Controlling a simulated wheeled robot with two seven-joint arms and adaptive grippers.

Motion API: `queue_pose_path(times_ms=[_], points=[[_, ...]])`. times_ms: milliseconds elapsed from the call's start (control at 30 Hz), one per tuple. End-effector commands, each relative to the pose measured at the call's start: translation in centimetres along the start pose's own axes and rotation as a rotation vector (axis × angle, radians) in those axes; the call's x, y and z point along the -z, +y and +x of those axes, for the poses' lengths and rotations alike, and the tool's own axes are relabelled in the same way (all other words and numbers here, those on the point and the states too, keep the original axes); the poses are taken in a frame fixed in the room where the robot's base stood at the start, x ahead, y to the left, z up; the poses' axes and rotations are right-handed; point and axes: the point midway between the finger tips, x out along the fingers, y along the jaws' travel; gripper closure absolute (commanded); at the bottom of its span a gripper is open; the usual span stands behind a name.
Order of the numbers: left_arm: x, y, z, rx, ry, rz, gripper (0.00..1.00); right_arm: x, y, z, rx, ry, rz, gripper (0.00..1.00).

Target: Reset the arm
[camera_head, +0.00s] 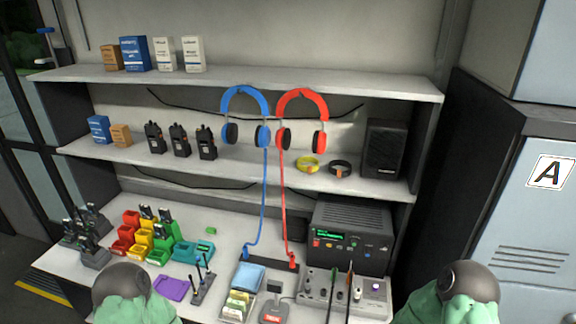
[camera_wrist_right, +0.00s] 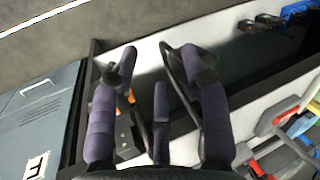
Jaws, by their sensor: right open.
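My right gripper (camera_wrist_right: 160,75) shows in the right wrist view, with its dark purple-grey fingers spread apart. Nothing is between the fingers. Behind them are a pale shelf surface and dark panels, seen at a tilt. In the head view, green and dark parts of my two arms show at the bottom left and bottom right edges, in front of the shelf unit. My grippers are outside that view. My left gripper cannot be seen.
A shelf unit holds boxes (camera_head: 134,54), radios (camera_head: 179,141), a blue headset (camera_head: 246,107), a red headset (camera_head: 302,106), a speaker (camera_head: 385,148), coloured bins (camera_head: 140,240) and a dark console (camera_head: 347,238). A locker (camera_head: 530,220) stands at the right. The counter is crowded.

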Motion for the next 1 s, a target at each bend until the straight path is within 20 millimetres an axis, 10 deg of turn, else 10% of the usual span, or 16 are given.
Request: queue_pose_path(times_ms=[267, 1000], points=[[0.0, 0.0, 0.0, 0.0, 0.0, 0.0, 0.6, -6.8, -2.1, 1.7, -0.01, -0.01, 0.312, 0.54], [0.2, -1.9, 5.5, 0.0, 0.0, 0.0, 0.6, -7.0, 0.0, 7.1, -0.011, -0.003, 0.315, 0.54]])
